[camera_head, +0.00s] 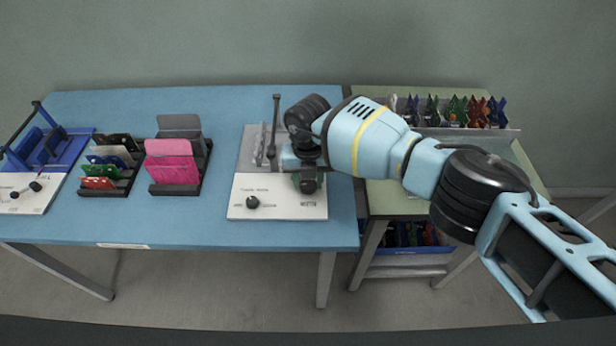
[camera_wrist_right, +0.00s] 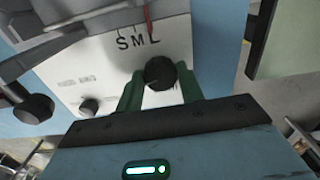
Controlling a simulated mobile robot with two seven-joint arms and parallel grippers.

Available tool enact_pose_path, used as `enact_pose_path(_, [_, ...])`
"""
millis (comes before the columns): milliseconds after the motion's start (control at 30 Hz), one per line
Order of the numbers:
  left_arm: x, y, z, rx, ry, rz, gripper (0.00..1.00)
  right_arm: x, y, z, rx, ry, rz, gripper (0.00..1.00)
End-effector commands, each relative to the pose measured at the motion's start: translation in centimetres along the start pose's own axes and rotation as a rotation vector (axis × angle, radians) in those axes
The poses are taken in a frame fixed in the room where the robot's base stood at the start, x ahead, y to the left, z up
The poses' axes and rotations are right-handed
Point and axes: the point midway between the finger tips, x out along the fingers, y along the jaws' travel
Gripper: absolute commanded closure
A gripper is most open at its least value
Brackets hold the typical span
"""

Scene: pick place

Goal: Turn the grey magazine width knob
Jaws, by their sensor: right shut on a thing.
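The dark grey width knob (camera_wrist_right: 160,72) sits on the white panel (camera_wrist_right: 110,70) of the device, below the letters S, M, L. A red pointer (camera_wrist_right: 150,18) stands close to the L. My right gripper (camera_wrist_right: 161,80) has its two green fingers on either side of the knob, shut on it. In the head view my right gripper (camera_head: 309,181) is over the right part of the panel (camera_head: 280,207), and the hand mostly hides the knob. My left gripper is not in view.
A black knob (camera_head: 252,202) is on the same panel's left. The blue table (camera_head: 220,130) holds racks with pink (camera_head: 172,168) and mixed cards, and a blue device (camera_head: 45,150) far left. A green table (camera_head: 385,200) with coloured clips (camera_head: 457,110) stands right.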

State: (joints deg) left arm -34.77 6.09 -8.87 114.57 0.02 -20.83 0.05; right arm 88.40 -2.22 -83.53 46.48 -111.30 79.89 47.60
Motion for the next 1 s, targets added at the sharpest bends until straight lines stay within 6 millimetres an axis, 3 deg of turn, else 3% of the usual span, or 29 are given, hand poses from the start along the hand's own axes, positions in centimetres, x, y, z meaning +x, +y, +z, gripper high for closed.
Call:
enact_pose_path(400, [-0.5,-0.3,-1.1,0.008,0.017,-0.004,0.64,-0.1,-0.1,0.0,0.208,-0.001,-0.001,0.85])
enact_pose_path(1000, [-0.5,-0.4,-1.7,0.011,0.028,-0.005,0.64,0.0,0.0,0.0,0.243,0.001,0.0,0.85])
